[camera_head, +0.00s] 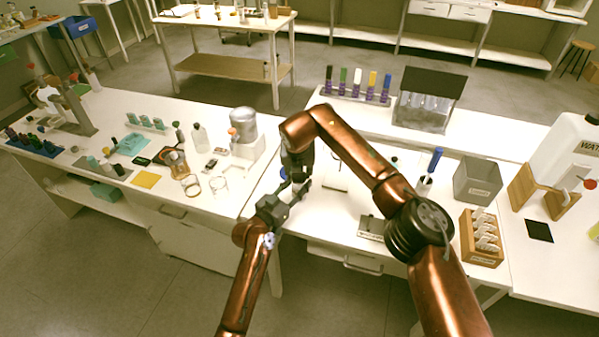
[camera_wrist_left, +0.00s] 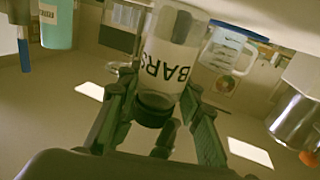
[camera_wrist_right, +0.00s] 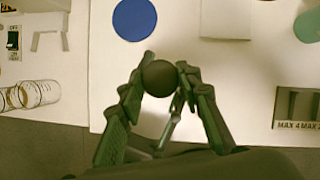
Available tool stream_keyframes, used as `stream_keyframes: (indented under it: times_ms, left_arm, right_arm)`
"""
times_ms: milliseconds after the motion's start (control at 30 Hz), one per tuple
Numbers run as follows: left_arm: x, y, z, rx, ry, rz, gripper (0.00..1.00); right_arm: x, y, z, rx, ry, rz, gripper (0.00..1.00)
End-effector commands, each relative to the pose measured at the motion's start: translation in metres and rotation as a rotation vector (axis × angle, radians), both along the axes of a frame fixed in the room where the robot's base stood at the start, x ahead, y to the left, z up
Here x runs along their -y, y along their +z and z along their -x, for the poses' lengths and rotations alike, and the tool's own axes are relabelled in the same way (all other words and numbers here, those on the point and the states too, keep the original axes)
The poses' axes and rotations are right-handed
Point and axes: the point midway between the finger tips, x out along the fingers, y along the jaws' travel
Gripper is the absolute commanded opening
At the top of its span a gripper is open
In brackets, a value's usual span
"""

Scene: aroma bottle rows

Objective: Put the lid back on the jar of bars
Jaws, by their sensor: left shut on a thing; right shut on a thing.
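The clear jar (camera_wrist_left: 176,50) marked "BARS" is between the fingers of my left gripper (camera_wrist_left: 160,92), which is shut on it; its lettering looks upside down there. A dark round part (camera_wrist_left: 154,108) shows at its near end. My right gripper (camera_wrist_right: 159,80) is shut on a small dark round thing, seemingly the lid (camera_wrist_right: 159,78). In the head view my left gripper (camera_head: 297,190) and right gripper (camera_head: 295,178) meet close together over the front of the bench, hiding most of the jar. I cannot tell whether lid and jar touch.
A blue disc (camera_wrist_right: 134,18) lies on the white bench beyond my right gripper. A grey bin (camera_head: 477,181) and a wooden rack (camera_head: 482,239) stand to the right. Glass rings and bottles crowd the left bench. The bench edge is close below my grippers.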

Motion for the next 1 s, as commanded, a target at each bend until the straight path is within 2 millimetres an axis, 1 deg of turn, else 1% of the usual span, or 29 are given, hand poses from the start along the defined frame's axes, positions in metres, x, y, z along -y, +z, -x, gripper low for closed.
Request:
stream_keyframes:
  times_ms: [33,100,200,300,433,733,767,1000]
  left_arm:
    - [0.0000,0.0007,0.0000,0.002,0.000,-0.001,0.00]
    - [0.0001,0.0008,0.0000,0.002,0.000,-0.001,0.00]
    - [0.0005,0.0008,0.0001,0.002,-0.001,-0.001,0.00]
    - [0.0010,0.0009,0.0003,0.002,-0.001,-0.001,0.00]
    - [0.0013,0.0010,0.0004,0.002,-0.002,-0.001,0.00]
    - [0.0012,0.0005,0.0004,0.001,-0.002,-0.001,0.00]
    - [0.0012,0.0005,0.0004,0.001,-0.002,-0.001,0.00]
    - [0.0007,0.0004,0.0002,0.001,-0.001,0.000,0.00]
  right_arm:
    - [-0.0047,0.0012,0.0002,0.001,-0.101,0.004,0.16]
    - [-0.0060,0.0011,-0.0006,0.001,-0.261,0.003,0.16]
    - [-0.0061,0.0001,-0.0018,0.000,-0.397,0.001,0.16]
    - [-0.0052,0.0005,-0.0019,0.004,-0.484,0.001,0.16]
    - [-0.0040,0.0011,-0.0014,0.007,-0.539,0.000,0.16]
    - [-0.0040,0.0012,-0.0015,0.007,-0.544,-0.001,0.16]
    - [-0.0040,0.0012,-0.0015,0.007,-0.544,-0.001,0.34]
    - [-0.0039,0.0010,-0.0013,0.006,-0.543,-0.001,0.50]
